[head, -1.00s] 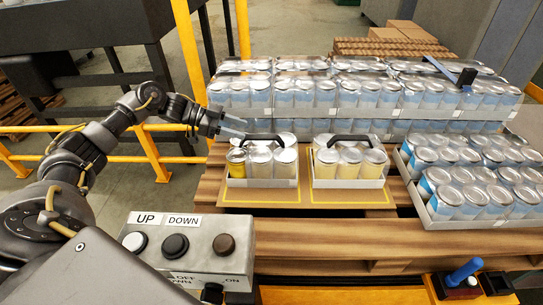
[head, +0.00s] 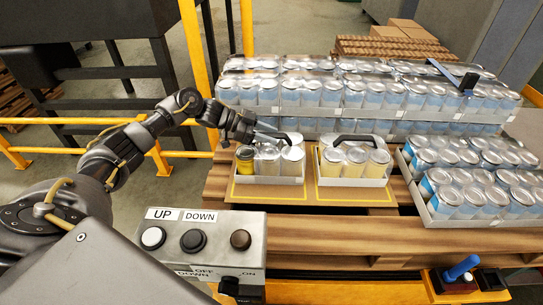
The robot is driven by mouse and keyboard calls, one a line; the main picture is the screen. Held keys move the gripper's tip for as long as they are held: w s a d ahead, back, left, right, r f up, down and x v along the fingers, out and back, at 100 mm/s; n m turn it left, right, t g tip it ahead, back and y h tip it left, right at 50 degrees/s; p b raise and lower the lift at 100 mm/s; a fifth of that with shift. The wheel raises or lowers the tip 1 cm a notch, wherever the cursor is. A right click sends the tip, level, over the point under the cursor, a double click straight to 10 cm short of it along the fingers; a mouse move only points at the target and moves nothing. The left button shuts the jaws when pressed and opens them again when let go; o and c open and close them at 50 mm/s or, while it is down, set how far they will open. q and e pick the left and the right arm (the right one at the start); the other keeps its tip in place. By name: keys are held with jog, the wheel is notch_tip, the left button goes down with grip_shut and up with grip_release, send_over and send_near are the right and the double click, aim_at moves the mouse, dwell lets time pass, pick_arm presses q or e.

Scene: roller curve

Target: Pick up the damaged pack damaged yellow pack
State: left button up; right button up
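Two small packs of cans in white trays with black handles stand on brown boards in the middle. The left pack (head: 268,180) has one bright yellow can at its left and paler cans beside it. The right pack (head: 353,182) has pale yellow cans. I cannot make out clear damage on either. My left gripper (head: 270,134) is just above the left pack, by the back of its black handle (head: 290,137). Its pale fingers look apart, and nothing shows held between them. Contact with the handle cannot be told. My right gripper is not in view.
Blue-and-silver can packs (head: 340,92) are stacked behind, and more cans fill trays (head: 475,222) at the right. A control box (head: 200,243) with UP and DOWN buttons is in front. A yellow rail (head: 90,157) runs at the left. The pallet's front boards (head: 330,238) are clear.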

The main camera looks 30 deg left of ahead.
pick_arm(q)
jog(key=shift+a, duration=0.1)
grip_shut()
jog(key=shift+a, duration=0.15)
jog(key=shift+s+a+r, duration=0.1)
jog(key=shift+s+a, duration=0.2)
jog(key=shift+a, duration=0.1)
dwell(0.4)
jog(key=shift+w+r, duration=0.15)
